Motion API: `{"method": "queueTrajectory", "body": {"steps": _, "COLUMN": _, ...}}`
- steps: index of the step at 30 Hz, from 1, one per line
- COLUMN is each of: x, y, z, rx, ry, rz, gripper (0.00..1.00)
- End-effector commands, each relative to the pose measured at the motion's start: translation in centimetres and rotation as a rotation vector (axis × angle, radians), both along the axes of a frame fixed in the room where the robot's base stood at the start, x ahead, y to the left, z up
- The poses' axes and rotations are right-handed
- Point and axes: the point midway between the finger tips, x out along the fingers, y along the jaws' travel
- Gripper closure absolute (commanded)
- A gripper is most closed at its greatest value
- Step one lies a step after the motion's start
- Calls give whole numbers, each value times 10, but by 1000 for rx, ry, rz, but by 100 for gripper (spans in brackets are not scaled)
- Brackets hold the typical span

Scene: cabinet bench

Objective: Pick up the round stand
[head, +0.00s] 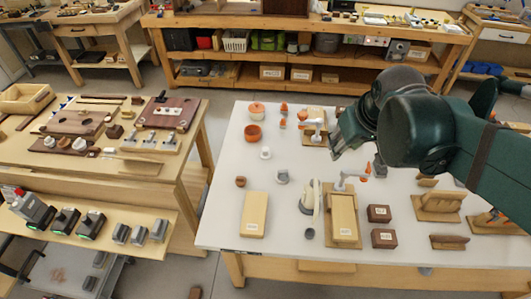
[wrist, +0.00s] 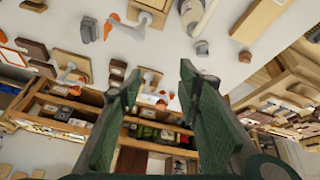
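My gripper (head: 336,150) is above the far middle of the white table. In the wrist view my gripper (wrist: 158,78) has its two green fingers wide apart with nothing between them. I cannot tell for sure which piece is the round stand. Small round pieces on the table's left half include a grey one (head: 282,176), a white one (head: 265,153), a brown one (head: 240,181) and a grey cup-like one (head: 309,233). All are apart from my gripper. My arm hides part of the table's right side.
An orange lidded pot (head: 257,112) and an orange bowl (head: 253,133) stand at the far left. A wooden block (head: 254,214), a pale upright piece (head: 311,197), a wooden board (head: 343,217) and dark boxes (head: 384,238) stand nearer the front. Bare table lies between them.

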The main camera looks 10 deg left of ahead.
Motion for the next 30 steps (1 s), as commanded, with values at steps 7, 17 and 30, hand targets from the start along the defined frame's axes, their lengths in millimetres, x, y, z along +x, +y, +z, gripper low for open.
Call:
{"method": "queueTrajectory", "body": {"steps": 7, "x": 32, "y": 21, "z": -2, "rx": -31, "ry": 44, "rz": 86, "gripper": 66}}
{"method": "queueTrajectory", "body": {"steps": 17, "x": 73, "y": 50, "z": -13, "rx": -70, "ry": 102, "rz": 202, "gripper": 66}}
{"method": "queueTrajectory", "body": {"steps": 30, "x": 124, "y": 95, "z": -39, "rx": -120, "ry": 176, "rz": 361, "gripper": 66}}
